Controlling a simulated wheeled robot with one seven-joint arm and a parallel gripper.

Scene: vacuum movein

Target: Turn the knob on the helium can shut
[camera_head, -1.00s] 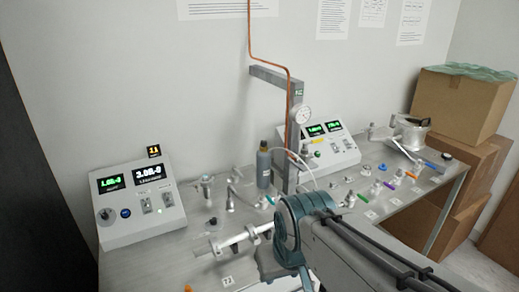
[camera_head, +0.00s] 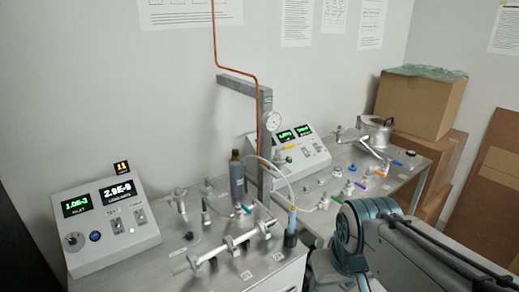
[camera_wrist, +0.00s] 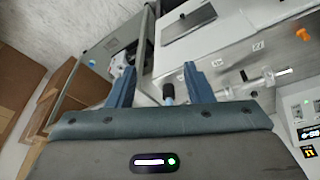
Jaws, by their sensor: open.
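A dark grey bottle (camera_head: 237,180) with a brownish top stands upright on the bench beside the metal post. It looks like the helium can; its knob is too small to make out. A thin pale hose runs from near its top to an upright blue-tipped wand (camera_head: 290,230) at the bench's front edge. My gripper (camera_wrist: 158,82) is open and empty in the wrist view, fingers wide apart. A small dark cylindrical thing (camera_wrist: 168,92) shows between the fingers; I cannot tell its distance. In the head view my gripper's fingers are hidden by my arm.
A control box (camera_head: 105,220) with lit displays stands at the left, another (camera_head: 288,150) behind the post. A metal pipe assembly (camera_head: 235,243) lies on the front bench. Small fittings crowd the right bench (camera_head: 400,195). Cardboard boxes (camera_head: 420,105) are stacked at the right.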

